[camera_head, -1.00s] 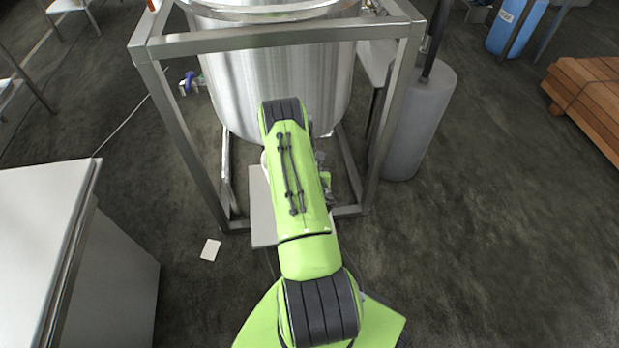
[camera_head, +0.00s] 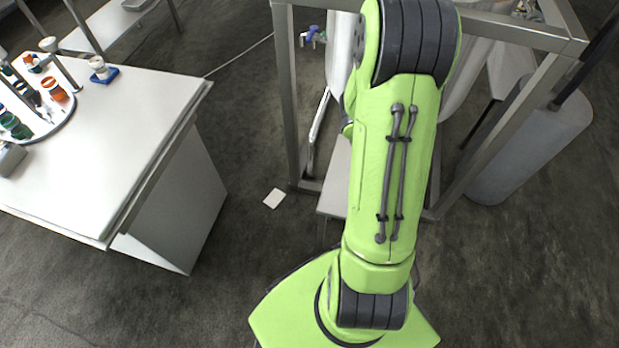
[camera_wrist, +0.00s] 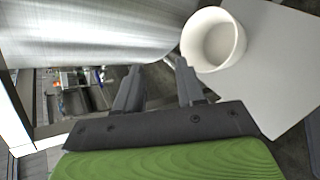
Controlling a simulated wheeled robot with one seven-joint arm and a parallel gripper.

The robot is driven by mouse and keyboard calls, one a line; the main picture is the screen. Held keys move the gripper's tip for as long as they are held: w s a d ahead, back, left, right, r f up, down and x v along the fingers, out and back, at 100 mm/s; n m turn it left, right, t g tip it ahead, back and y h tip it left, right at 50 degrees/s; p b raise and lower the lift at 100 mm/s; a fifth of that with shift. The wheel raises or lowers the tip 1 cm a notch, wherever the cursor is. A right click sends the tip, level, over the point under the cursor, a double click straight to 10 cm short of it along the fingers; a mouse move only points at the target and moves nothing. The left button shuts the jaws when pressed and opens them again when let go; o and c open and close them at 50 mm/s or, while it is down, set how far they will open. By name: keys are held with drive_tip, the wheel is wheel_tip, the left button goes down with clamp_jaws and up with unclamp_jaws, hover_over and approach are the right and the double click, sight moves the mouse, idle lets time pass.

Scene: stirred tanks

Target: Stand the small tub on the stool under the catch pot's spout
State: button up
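The small white tub (camera_wrist: 213,42) shows in the wrist view with its open mouth towards the camera. It is at the near-tank edge of the pale stool (camera_wrist: 268,68), and its base is hidden. In the head view the stool (camera_head: 335,180) is partly hidden behind my arm, and the tub is hidden. My gripper (camera_wrist: 158,66) is open and empty, its fingers beside the tub, apart from it. The steel vessel (camera_wrist: 95,30) fills the upper left of the wrist view. I cannot make out the spout clearly.
A steel frame (camera_head: 288,100) surrounds the vessel. A grey cylinder (camera_head: 530,150) stands to its right. A white bench (camera_head: 120,130) with a tray of small jars (camera_head: 42,100) stands at the left. A white card (camera_head: 273,198) lies on the floor, which is clear at front right.

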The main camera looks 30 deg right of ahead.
drive_tip(key=s+a+r+m+y, duration=0.1)
drive_tip(key=a+r+m+y, duration=0.1)
drive_tip(key=a+r+m, duration=0.45)
drive_tip(key=a+r+m+y, duration=0.2)
drive_tip(key=a+r, duration=0.2)
drive_tip(key=a, duration=0.6)
drive_tip(key=s+a+r+m+y, duration=0.2)
drive_tip(key=s+a, duration=0.4)
drive_tip(key=s, duration=0.1)
drive_tip(key=s+a+r+m+g+y, duration=0.1)
drive_tip(key=s+a+r+m+y, duration=0.1)
drive_tip(key=s+a, duration=0.4)
drive_tip(key=shift+s+a+r+m+y, duration=0.2)
drive_tip(key=shift+s+a+m+y, duration=0.2)
drive_tip(key=shift+a+m, duration=0.3)
drive_tip(key=shift+r, duration=0.1)
